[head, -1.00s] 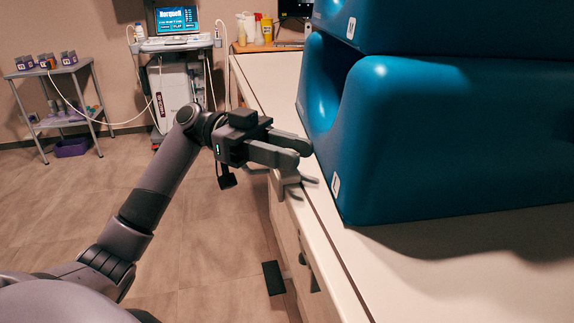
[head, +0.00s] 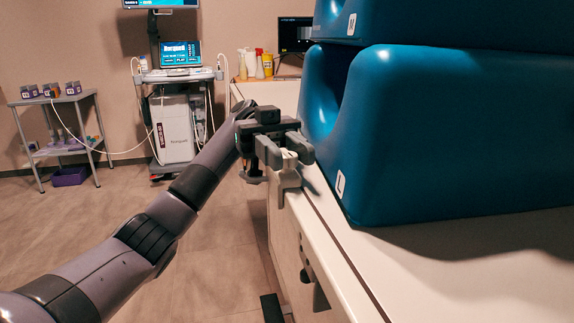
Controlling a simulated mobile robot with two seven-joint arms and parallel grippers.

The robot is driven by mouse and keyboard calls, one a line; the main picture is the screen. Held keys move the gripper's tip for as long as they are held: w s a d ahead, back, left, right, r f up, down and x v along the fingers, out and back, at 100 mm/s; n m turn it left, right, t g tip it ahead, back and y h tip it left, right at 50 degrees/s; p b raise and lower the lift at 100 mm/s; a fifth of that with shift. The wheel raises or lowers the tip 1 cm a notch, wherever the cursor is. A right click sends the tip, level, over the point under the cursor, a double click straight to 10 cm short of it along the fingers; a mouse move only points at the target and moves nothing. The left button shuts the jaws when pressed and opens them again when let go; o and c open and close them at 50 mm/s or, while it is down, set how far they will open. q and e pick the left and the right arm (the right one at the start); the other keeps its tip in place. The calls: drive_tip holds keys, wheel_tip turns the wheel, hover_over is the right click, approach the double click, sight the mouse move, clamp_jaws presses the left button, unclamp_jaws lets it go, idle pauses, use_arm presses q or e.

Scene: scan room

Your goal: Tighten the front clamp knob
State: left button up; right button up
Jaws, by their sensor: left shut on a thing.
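A grey clamp (head: 287,182) sits on the near long edge of the white table (head: 325,235), beside the blue padded block. My left gripper (head: 290,154) is at the top of this clamp, with its two fingers shut on the clamp knob (head: 289,159). Only a small pale part of the knob shows between the fingers; the rest is hidden. I cannot tell how tight the knob is. My right gripper is not in view.
Big blue padded blocks (head: 440,140) stand on the table close right of my gripper. A dark fitting (head: 312,275) is on the table's side, nearer to me. A cart with a screen (head: 180,115) and a shelf trolley (head: 62,100) stand behind. The floor at left is clear.

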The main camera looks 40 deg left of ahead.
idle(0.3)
use_arm(q)
drive_tip(key=o, duration=0.9)
